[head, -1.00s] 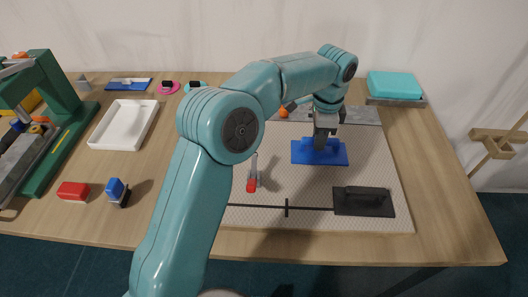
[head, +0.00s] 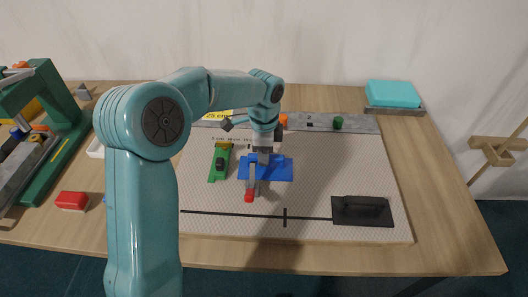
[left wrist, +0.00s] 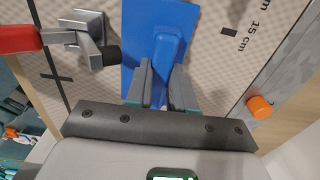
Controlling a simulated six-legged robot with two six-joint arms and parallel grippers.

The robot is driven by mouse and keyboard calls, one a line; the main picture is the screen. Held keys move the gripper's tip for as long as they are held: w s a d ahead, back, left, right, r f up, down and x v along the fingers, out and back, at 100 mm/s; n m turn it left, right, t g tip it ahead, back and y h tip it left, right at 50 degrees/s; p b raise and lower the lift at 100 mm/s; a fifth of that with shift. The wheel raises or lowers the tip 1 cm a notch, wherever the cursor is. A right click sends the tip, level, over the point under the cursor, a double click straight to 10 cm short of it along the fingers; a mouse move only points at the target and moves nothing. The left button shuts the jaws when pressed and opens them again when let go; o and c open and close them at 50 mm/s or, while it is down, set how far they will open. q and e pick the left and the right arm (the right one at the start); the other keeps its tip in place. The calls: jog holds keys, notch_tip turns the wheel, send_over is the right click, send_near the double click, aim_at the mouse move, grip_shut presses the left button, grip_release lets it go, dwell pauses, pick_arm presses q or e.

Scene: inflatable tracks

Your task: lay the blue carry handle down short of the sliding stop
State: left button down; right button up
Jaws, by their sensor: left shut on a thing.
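The blue carry handle (head: 280,170) is a flat blue plate with a raised grip. My left gripper (head: 263,155) is shut on that grip from above, over the patterned mat. In the left wrist view the fingers (left wrist: 161,88) sit on both sides of the grip of the blue plate (left wrist: 136,45). I cannot tell whether the plate touches the mat. I cannot tell for sure which part is the sliding stop; an orange knob (head: 283,121) and a green knob (head: 338,122) stand along the grey scale rail (head: 362,124) behind. My right gripper is not in view.
A red-handled clamp (head: 249,196) is close in front of the plate. A green piece (head: 219,163) lies left of it. A black handled plate (head: 362,210) lies front right. The mat's right part (head: 350,165) is clear. A teal block (head: 393,94) is at the back right.

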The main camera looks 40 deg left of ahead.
pick_arm(q)
jog(key=shift+f, duration=0.15)
jog(key=c, duration=1)
grip_release()
notch_tip(320, 180, up, 12)
jog(key=shift+r+p, duration=0.25)
jog(key=shift+p, duration=0.25)
jog(key=shift+f, duration=0.1)
